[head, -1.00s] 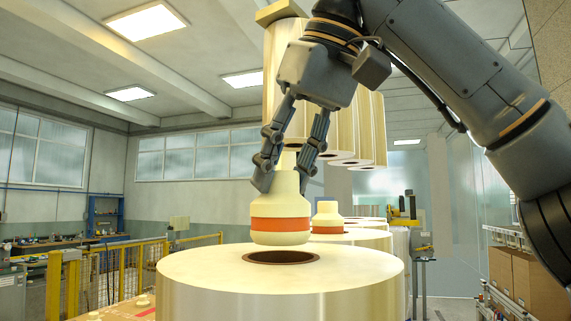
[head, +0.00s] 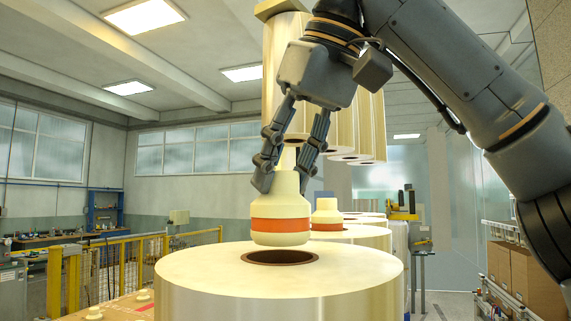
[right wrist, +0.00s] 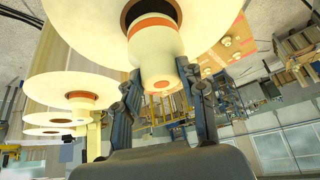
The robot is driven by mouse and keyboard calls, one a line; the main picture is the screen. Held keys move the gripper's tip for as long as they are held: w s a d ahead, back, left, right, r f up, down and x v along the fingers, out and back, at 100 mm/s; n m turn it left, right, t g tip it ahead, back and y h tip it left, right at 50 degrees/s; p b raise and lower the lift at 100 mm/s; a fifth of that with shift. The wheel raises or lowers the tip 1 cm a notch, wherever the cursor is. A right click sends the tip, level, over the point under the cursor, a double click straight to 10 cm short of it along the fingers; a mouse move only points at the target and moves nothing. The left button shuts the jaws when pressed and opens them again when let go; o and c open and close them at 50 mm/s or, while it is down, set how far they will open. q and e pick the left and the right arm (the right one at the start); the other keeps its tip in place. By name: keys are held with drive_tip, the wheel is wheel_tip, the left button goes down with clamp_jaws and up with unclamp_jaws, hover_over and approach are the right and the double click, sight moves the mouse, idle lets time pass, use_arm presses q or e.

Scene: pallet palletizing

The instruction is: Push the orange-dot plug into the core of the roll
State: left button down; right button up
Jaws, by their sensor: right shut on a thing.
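The cream plug with an orange band (head: 280,225) is in my right gripper (head: 283,185), which is shut on its narrow neck. The plug hangs upright above the brown-rimmed core hole (head: 280,257) of the nearest cream roll (head: 270,295). A small gap seems to show between the plug's base and the hole. The right wrist view also shows the plug (right wrist: 155,50) between the fingers, with the dark core opening (right wrist: 150,8) beyond it. An orange dot shows on the plug's end (right wrist: 160,85) in that view. My left gripper is not in view.
Behind stands a row of rolls, one with another orange-banded plug (head: 326,218) in its top. Tall cream rolls (head: 290,60) hang above and behind my gripper. Yellow fencing (head: 110,265) is at the left, cardboard boxes (head: 525,280) at the right.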

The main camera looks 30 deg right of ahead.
drive_tip(key=shift+f+b, duration=1.15)
drive_tip(key=shift+f, duration=0.4)
idle(0.7)
drive_tip(key=o, duration=1.2)
drive_tip(key=shift+r, duration=0.1)
